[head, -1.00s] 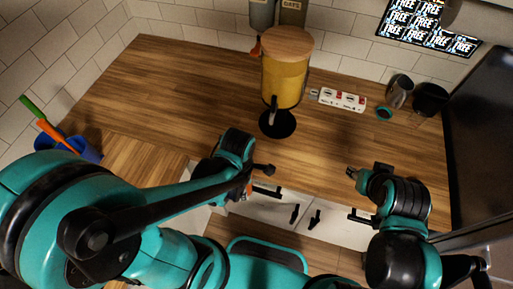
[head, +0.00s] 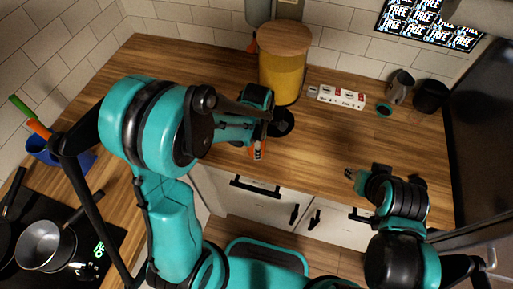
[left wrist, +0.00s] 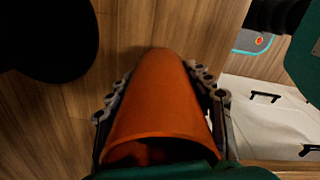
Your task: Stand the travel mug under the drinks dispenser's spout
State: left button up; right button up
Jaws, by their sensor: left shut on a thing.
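The drinks dispenser (head: 283,78) is a yellow container with a wooden lid, at the back of the counter. A round black base (head: 284,122) lies in front of it; a black disc also shows at the upper left of the left wrist view (left wrist: 45,35). Its spout is hidden behind my left arm. My left gripper (head: 258,146) is just left of the black base, shut on the orange travel mug (left wrist: 165,100). The mug's wide open end faces the wrist camera; in the head view only bits of orange show. My right gripper (head: 352,174) is over the counter's front edge, its fingers too small to read.
A white power strip (head: 341,97), a grey cup (head: 400,86) and a dark pot (head: 431,96) stand at the back right. A blue holder (head: 42,148) with utensils and a hob with pans (head: 45,245) are at the left. The counter's middle right is clear.

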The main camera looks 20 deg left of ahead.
pick_arm(q)
jog(key=shift+f, duration=0.35)
jog(key=shift+r, duration=0.1)
jog(key=o, duration=1.4)
jog(key=shift+r, duration=0.1)
notch_tip(320, 180, up, 11)
jog(key=p, duration=0.3)
jog(key=s+a+r+m+t, duration=0.2)
jog(key=s+r+m+t, duration=0.1)
jog(key=m, duration=0.8)
jog(key=s+a+r+m+t, duration=0.2)
jog(key=s+r+m+t, duration=0.2)
jog(key=s+m, duration=0.3)
jog(key=m, duration=0.4)
jog(key=shift+s+a+r, duration=0.15)
jog(key=shift+a+r, duration=0.2)
